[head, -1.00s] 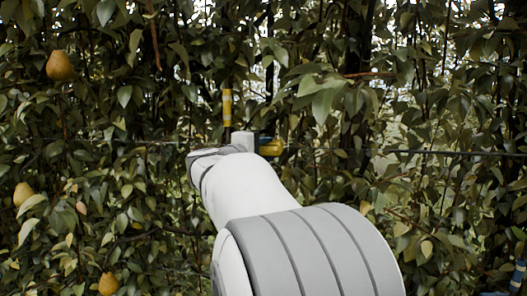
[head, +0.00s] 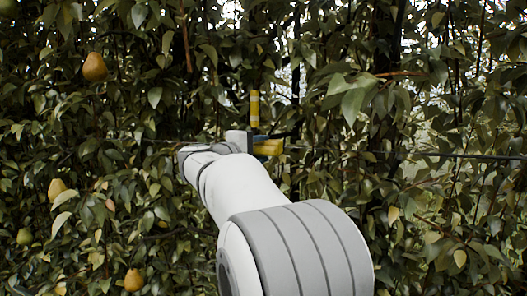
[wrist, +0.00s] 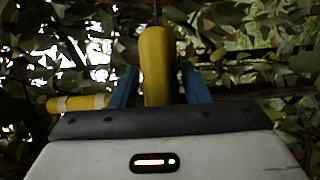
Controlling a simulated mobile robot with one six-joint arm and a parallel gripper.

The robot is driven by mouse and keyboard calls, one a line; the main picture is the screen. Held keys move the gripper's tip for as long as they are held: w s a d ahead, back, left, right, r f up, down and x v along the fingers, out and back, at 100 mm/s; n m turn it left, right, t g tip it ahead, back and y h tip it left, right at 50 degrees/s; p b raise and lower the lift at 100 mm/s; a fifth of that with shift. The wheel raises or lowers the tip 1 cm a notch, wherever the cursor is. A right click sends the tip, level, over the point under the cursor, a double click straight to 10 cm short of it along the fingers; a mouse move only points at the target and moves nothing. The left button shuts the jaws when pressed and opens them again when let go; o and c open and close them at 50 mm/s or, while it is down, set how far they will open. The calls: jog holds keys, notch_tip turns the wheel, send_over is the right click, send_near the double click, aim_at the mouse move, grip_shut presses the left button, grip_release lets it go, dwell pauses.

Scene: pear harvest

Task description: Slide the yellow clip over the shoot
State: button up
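The yellow clip (wrist: 155,62) stands between the two blue fingers of my gripper (wrist: 157,76) in the wrist view. The fingers are shut on it, one on each side. In the head view the clip (head: 269,147) sticks out to the right of my gripper's white end. The shoot (head: 254,108) has yellow and pale bands and stands upright just above my gripper. Its lower part is hidden behind the gripper and clip. In the wrist view the banded shoot (wrist: 80,103) lies sideways, left of the fingers. The clip appears apart from it.
Dense leaves and branches fill the background. Pears hang at the left, one high (head: 94,67), one lower (head: 57,189) and one near the bottom (head: 133,280). A dark wire (head: 465,156) runs across at the right. Leaves are close around the gripper.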

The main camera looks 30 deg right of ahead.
jog(key=b+v, duration=0.1)
jog(key=v, duration=0.6)
jog(key=shift+s+a+b, duration=0.15)
jog(key=shift+a+b, duration=0.2)
jog(key=shift+b, duration=0.05)
jog(key=s+a+f+m+g+y, duration=0.1)
jog(key=s+a+f+y, duration=0.4)
jog(key=f, duration=0.7)
jog(key=s+a+f+m+g+y, duration=0.1)
jog(key=s+a+f+y, duration=0.5)
jog(key=s+f, duration=0.4)
jog(key=s+a+f+m+g+y, duration=0.1)
jog(key=s+a+f+y, duration=0.5)
jog(key=f, duration=0.8)
jog(key=s+a, duration=0.2)
jog(key=shift+s+f+m, duration=0.25)
jog(key=shift+f+m, duration=0.05)
jog(key=shift+f, duration=0.1)
jog(key=shift+a, duration=0.1)
